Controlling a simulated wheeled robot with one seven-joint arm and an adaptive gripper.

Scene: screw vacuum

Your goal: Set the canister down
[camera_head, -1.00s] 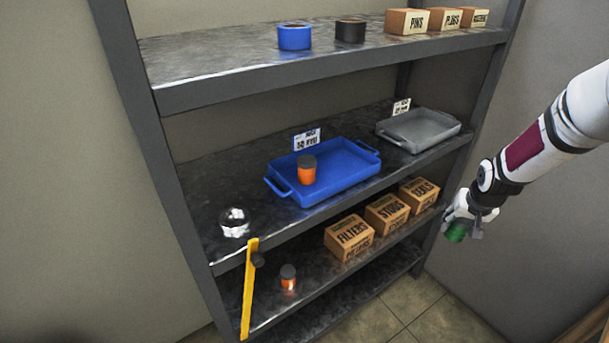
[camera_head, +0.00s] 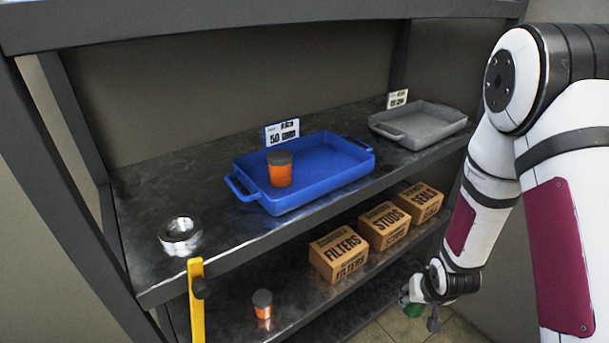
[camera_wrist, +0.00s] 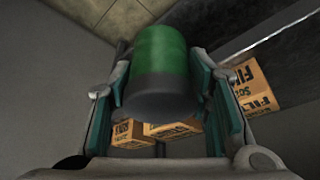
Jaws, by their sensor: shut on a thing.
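My gripper (camera_head: 420,300) is at the lower right in the head view, in front of the shelf's right end. It is shut on a green canister (camera_wrist: 160,62) with a dark grey end, which fills the space between the fingers in the wrist view. In the head view only a small part of the green canister (camera_head: 413,310) shows. An orange canister with a dark lid (camera_head: 279,170) stands upright in the blue tray (camera_head: 345,182) on the middle shelf. Another orange canister (camera_head: 263,305) stands on the lower shelf. The grey tray (camera_head: 440,127) looks empty.
Cardboard boxes marked FILTERS (camera_head: 338,255), STUDS (camera_head: 384,226) and SEALS (camera_head: 420,202) line the lower shelf. A silver ring (camera_head: 180,235) lies at the middle shelf's left. A yellow upright bar (camera_head: 196,300) stands at the front edge.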

